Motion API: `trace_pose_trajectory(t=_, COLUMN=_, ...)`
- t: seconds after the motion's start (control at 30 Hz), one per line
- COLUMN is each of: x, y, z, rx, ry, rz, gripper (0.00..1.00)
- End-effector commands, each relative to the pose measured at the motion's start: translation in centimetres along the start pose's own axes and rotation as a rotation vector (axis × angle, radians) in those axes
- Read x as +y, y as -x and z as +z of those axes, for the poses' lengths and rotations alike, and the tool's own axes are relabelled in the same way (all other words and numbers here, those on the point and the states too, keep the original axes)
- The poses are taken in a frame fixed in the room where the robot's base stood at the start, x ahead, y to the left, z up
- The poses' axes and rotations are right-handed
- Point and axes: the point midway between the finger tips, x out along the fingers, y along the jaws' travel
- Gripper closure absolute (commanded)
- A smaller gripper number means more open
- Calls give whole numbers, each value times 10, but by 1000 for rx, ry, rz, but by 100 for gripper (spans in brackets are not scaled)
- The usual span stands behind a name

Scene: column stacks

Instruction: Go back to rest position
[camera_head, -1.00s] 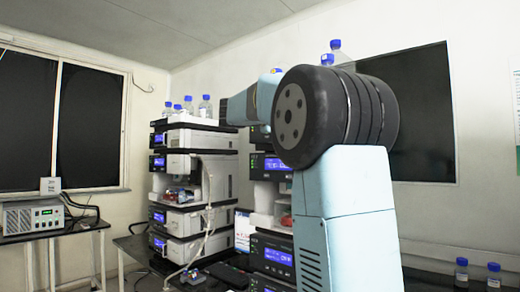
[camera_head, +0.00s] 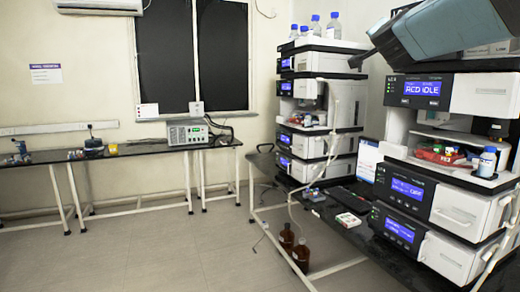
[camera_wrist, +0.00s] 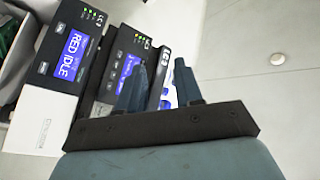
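My gripper (camera_wrist: 160,68) shows in the wrist view with its two dark blue fingers apart. Nothing is held between them. Behind the fingers, out of contact as far as I can see, are tilted black instrument panels with blue screens, one reading "RED IDLE" (camera_wrist: 72,58). In the head view, my blue-grey arm reaches in from the upper right, in front of the top of the right column stack (camera_head: 455,95). Its dark end is at the left, but the fingers cannot be made out there.
A second column stack (camera_head: 312,145) stands left of the arm, with blue-capped bottles (camera_head: 333,26) on top. The black bench (camera_head: 365,235) holds a small white box (camera_head: 349,220). Brown bottles (camera_head: 301,255) stand on the floor. The floor at left is open.

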Motion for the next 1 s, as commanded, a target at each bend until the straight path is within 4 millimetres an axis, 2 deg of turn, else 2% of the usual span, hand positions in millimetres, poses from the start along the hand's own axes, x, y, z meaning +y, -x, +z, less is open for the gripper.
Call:
trace_pose_trajectory(t=0.03, x=2, y=17, z=19, rx=-85, ry=47, rz=-16, gripper=65)
trace_pose_trajectory(t=0.17, x=18, y=63, z=73, rx=-318, ry=183, rz=-40, gripper=65)
trace_pose_trajectory(t=0.27, x=40, y=104, z=112, rx=-497, ry=288, rz=-38, gripper=65)
trace_pose_trajectory(t=0.4, x=80, y=167, z=156, rx=-729, ry=435, rz=-11, gripper=65)
trace_pose_trajectory(t=0.5, x=113, y=212, z=180, rx=-884, ry=536, rz=25, gripper=65)
trace_pose_trajectory(t=0.7, x=182, y=298, z=206, rx=-1148, ry=715, rz=128, gripper=65)
trace_pose_trajectory(t=0.8, x=207, y=328, z=210, rx=-1237, ry=778, rz=176, gripper=65)
trace_pose_trajectory(t=0.9, x=223, y=347, z=210, rx=-1292, ry=817, rz=210, gripper=65)
trace_pose_trajectory(t=1.0, x=230, y=355, z=211, rx=-1318, ry=836, rz=227, gripper=65)
